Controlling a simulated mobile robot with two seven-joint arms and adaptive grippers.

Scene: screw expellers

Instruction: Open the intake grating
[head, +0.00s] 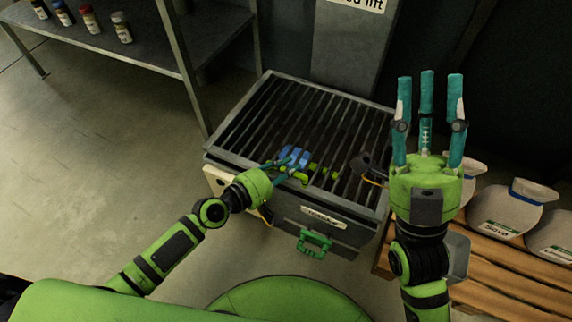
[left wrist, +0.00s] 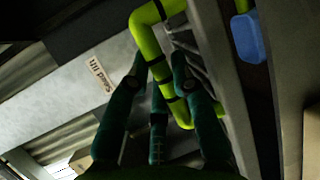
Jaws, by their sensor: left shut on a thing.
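The intake grating (head: 262,117) is a dark frame of parallel bars. It lies flat over the top of a grey metal bin. A yellow-green bent handle (head: 318,173) is near its front edge, partly hidden by my left gripper. My left gripper (head: 287,168) is shut on this handle. The left wrist view shows the yellow-green handle (left wrist: 148,55) running between and past the teal fingers (left wrist: 158,100). A blue piece (head: 294,156) is beside the fingers, and it also shows in the wrist view (left wrist: 248,37). My right gripper (head: 427,112) is raised right of the bin, fingers spread upward, empty.
A green handle (head: 314,242) is on the bin's front, below a label. A small dark box (head: 369,165) with a yellow wire sits at the grating's right. White sacks (head: 507,209) lie on a wooden pallet at right. A shelf (head: 150,40) with several jars stands at back left.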

